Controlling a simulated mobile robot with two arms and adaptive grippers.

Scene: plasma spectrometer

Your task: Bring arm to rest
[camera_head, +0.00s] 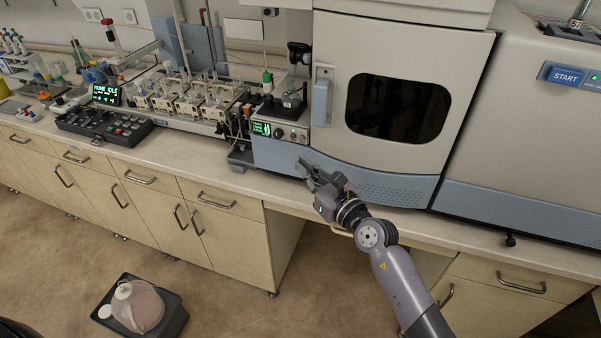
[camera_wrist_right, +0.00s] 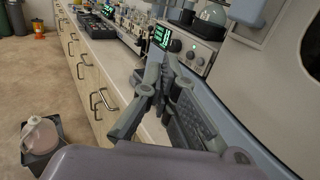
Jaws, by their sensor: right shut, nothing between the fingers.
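My right arm reaches up from the bottom right in the head view. Its gripper (camera_head: 309,167) is over the front edge of the bench (camera_head: 185,155), close to the lower front of the spectrometer (camera_head: 392,187). In the right wrist view the fingers (camera_wrist_right: 160,75) come together at their tips and hold nothing. They point along the bench toward the small control panel with a green display (camera_wrist_right: 162,37). My left gripper is not in view.
An autosampler with vial racks (camera_head: 188,98), a keypad box (camera_head: 103,126) and small bottles stand along the bench to the left. A jug (camera_head: 138,306) sits in a black tray on the floor. Cabinet handles stick out below the bench.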

